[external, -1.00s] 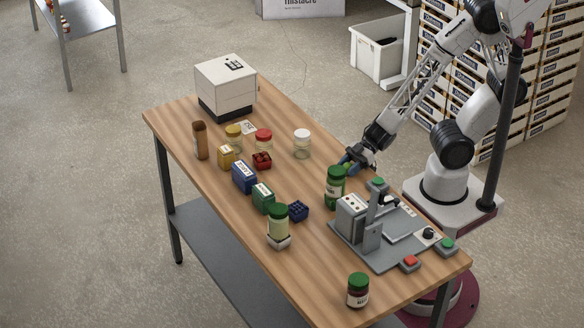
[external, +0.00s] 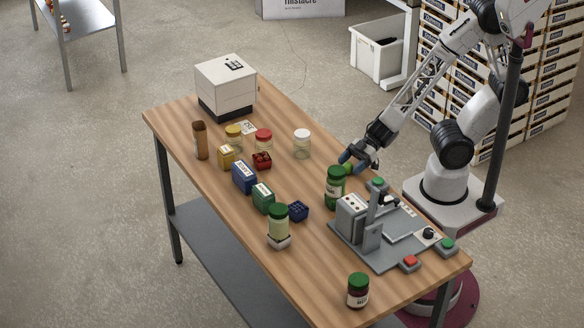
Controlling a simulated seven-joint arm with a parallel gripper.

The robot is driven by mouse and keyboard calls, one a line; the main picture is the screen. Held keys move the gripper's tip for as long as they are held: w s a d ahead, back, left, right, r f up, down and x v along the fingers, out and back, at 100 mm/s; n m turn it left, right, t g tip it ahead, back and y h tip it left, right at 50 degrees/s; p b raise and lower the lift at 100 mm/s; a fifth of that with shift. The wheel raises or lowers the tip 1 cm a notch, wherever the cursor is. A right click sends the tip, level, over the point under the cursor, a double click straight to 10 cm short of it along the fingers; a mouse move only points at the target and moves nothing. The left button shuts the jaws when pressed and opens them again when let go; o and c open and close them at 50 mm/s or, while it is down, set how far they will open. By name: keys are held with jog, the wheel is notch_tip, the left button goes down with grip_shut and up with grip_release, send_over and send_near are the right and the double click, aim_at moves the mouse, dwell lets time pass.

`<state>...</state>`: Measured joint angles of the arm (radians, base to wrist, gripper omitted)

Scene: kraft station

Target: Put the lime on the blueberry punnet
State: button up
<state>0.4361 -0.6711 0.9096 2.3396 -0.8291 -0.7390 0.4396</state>
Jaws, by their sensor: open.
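The blueberry punnet (external: 298,211) is a small dark blue container of round berries. It stands on the table, right of the green box and behind the jar with the pale green contents. My gripper (external: 352,162) is at the table's right edge, just behind the dark green jar, pointing down with its blue fingers apart. A small green round thing, which looks like the lime (external: 348,167), shows between or right beside the fingers. It is partly hidden by them, and I cannot tell whether they touch it.
The tall green jar (external: 335,187) stands close in front of my gripper. A grey machine (external: 385,238) with buttons fills the table's right part. Blue (external: 244,177), green (external: 263,198) and yellow boxes, several jars and a red punnet (external: 262,160) stand left. The table's middle is mostly clear.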

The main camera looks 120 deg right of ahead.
jog(key=shift+v, duration=1.8)
jog(key=shift+o, duration=0.3)
jog(key=shift+w, duration=0.1)
